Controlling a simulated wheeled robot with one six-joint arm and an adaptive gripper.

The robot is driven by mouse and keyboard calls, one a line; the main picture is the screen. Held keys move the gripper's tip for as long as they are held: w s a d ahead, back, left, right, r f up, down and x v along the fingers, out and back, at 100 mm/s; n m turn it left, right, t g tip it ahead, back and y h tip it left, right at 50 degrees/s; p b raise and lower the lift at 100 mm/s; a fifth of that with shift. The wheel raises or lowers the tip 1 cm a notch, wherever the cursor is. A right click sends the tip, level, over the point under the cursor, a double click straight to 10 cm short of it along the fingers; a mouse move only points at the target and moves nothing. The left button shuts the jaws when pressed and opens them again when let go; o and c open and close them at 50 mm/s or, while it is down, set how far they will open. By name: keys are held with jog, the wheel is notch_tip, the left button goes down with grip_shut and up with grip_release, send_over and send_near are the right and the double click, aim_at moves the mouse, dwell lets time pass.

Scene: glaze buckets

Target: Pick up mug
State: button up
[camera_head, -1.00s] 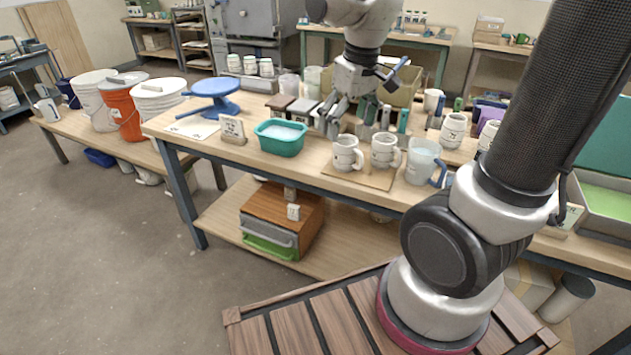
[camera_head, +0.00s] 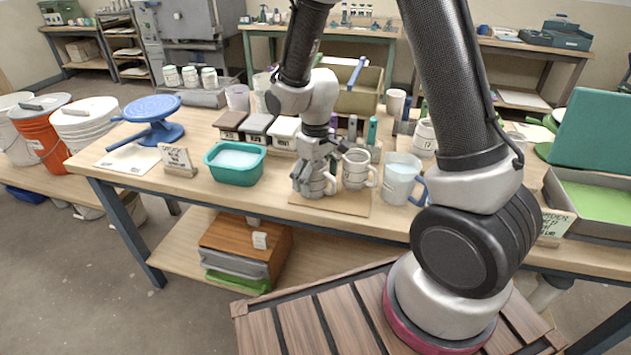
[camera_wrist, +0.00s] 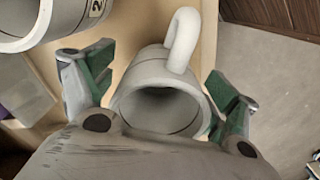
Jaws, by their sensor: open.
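A light grey mug (camera_head: 313,185) stands on a tan board (camera_head: 340,203) near the front edge of the workbench. My gripper (camera_head: 312,181) is right over it and hides much of it in the head view. In the wrist view the mug (camera_wrist: 164,98) lies between my two open fingers (camera_wrist: 158,90), with its mouth facing the camera and its handle pointing up. The fingers are on either side of it; I cannot tell if they touch it. A second mug (camera_head: 357,170) stands beside it on the right, and its rim shows at upper left in the wrist view (camera_wrist: 50,22).
A clear pitcher with a blue handle (camera_head: 400,180) stands to the right of the mugs. A teal tub (camera_head: 235,164) is to the left. Small labelled boxes (camera_head: 257,127) and upright bottles (camera_head: 372,130) stand behind. The bench edge is close in front.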

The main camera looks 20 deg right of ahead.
jog(key=shift+f, duration=0.25)
jog(key=c, duration=1.2)
jog(key=shift+r, duration=0.1)
